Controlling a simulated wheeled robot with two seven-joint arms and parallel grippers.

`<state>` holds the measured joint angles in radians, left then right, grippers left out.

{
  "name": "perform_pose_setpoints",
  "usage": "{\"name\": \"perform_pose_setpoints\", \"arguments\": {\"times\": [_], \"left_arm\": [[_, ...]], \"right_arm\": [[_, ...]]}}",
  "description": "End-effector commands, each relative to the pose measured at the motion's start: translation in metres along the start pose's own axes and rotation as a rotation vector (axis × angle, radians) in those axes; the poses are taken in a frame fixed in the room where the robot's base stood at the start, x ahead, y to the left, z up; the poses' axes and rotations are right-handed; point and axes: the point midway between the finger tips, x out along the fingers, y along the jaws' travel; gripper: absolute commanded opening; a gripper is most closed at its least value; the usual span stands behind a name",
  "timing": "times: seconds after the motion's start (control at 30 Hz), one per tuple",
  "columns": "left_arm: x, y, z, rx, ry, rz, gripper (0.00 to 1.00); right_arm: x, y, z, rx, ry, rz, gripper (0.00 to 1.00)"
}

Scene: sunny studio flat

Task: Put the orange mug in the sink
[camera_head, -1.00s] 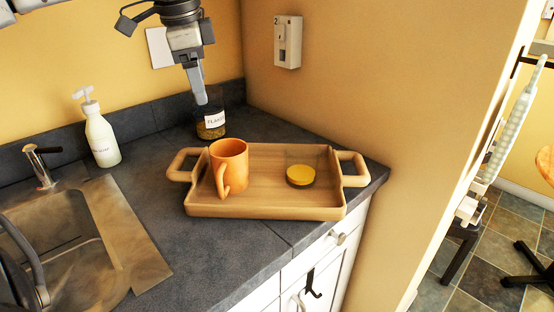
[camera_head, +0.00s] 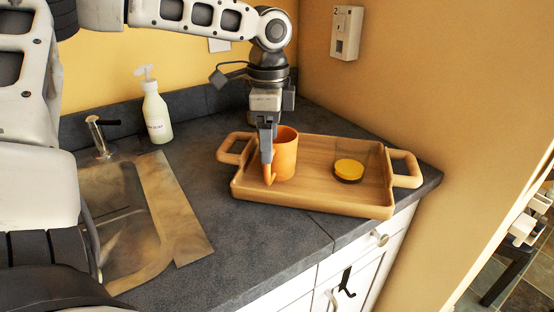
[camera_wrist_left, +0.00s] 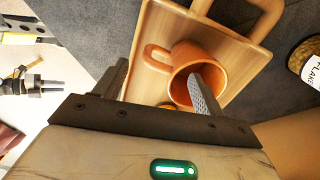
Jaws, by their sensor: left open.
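The orange mug (camera_head: 287,155) stands upright on the left part of a wooden tray (camera_head: 320,200) on the counter. Its open top and handle show in the wrist view (camera_wrist_left: 214,58). My left gripper (camera_head: 267,158) is open and points down at the mug's handle side, covering part of it. In the wrist view the left gripper's fingers (camera_wrist_left: 160,88) are apart, with the handle between them and one finger overlapping the mug's opening; contact is unclear. The steel sink (camera_head: 172,212) is at the left, partly hidden by my arm. My right gripper is not in view.
A soap bottle (camera_head: 156,113) and the tap (camera_head: 101,138) stand behind the sink. A labelled flakes jar (camera_wrist_left: 309,64) is beside the tray. The counter between sink and tray is clear.

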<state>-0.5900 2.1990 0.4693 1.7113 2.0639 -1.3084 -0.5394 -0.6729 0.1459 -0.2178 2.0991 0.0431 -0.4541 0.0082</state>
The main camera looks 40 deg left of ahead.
Motion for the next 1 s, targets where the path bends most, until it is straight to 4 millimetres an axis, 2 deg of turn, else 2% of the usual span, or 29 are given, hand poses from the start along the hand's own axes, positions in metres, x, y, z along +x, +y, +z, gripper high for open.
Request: {"name": "perform_pose_setpoints", "arguments": {"times": [0.2,0.3,0.6,0.83,1.0], "left_arm": [[0.034,0.003,0.003,-0.001,-0.003,0.005,0.70],[0.044,0.003,0.003,0.000,-0.003,0.002,0.70],[0.049,0.003,0.003,0.000,-0.001,0.000,0.70],[0.048,0.003,0.003,0.000,-0.002,0.000,0.07],[0.048,0.002,0.003,0.001,0.000,-0.001,0.07]], "right_arm": [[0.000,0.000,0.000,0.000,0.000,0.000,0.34],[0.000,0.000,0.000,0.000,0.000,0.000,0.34],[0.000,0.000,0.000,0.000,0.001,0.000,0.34],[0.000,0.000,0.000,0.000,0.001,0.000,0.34],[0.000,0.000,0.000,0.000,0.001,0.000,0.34]]}}
